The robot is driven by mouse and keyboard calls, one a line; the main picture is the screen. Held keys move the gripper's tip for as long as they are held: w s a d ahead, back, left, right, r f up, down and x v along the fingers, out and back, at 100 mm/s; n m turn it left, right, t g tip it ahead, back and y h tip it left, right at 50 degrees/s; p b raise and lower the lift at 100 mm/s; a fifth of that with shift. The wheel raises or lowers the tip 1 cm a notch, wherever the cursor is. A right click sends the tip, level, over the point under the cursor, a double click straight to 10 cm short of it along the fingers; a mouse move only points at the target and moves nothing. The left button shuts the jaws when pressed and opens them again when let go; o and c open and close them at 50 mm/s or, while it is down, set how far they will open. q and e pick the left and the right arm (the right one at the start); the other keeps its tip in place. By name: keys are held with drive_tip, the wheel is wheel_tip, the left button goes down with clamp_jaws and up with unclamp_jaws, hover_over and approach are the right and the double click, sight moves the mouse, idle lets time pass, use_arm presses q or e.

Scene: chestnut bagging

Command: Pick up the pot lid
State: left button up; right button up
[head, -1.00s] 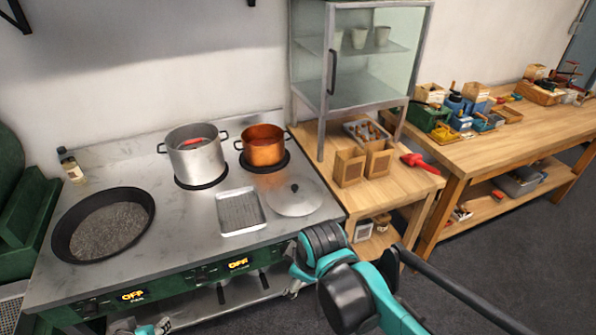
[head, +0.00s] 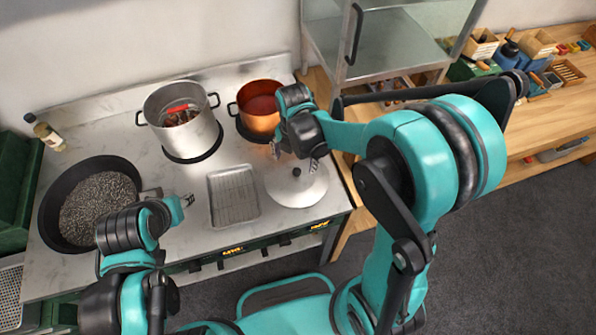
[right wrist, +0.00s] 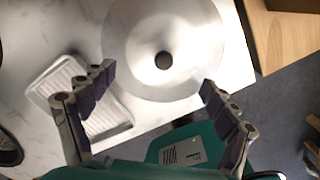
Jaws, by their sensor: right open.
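The pot lid (head: 290,190) is a round silvery disc with a dark knob, lying flat on the stove top at the front right. My right gripper (head: 295,158) is open and empty above the lid, its fingers pointing down. In the right wrist view, the lid (right wrist: 135,55) lies beyond the spread fingers (right wrist: 158,80), with its knob between their lines and slightly ahead. My left gripper (head: 170,196) hangs over the stove between the black pan and the tray; its fingers look apart and empty.
A metal tray (head: 234,195) lies just left of the lid. A copper pot (head: 258,112) and a steel pot (head: 184,132) stand behind. A wide black pan (head: 62,165) sits at left. A glass cabinet (head: 405,45) rises at the right rear above a wooden table.

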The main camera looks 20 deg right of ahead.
sight(297, 171)
drive_tip(key=f, duration=0.2)
drive_tip(key=f+b, duration=0.2)
drive_tip(key=f, duration=0.1)
drive_tip(key=shift+d+f, duration=0.3)
drive_tip(key=shift+d, duration=0.05)
clamp_jaws()
